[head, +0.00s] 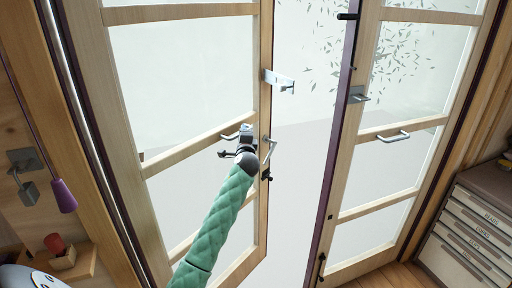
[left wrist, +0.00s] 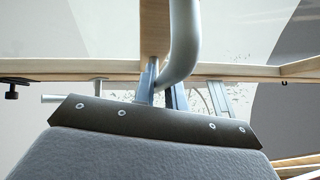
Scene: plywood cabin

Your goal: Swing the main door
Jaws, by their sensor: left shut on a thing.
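The main door shows in the head view as two glazed wooden leaves, a left leaf (head: 264,70) and a right leaf (head: 350,170), with a wide gap between them. A grey bar handle (head: 228,136) is on the left leaf's middle rail. My left gripper (head: 245,133) is at this handle, shut on it. In the left wrist view the handle's curved grey bar (left wrist: 182,45) runs down to the fingers (left wrist: 160,88); the exact contact is partly hidden. A lever (head: 271,150) sits near the left leaf's free edge. My right gripper is not in view.
A matching bar handle (head: 393,137) is on the right leaf. A metal latch plate (head: 279,80) juts from the left leaf's edge. A drawer cabinet (head: 470,225) stands at right. A small shelf (head: 75,265) and hanging purple-ended cord (head: 63,197) are at left.

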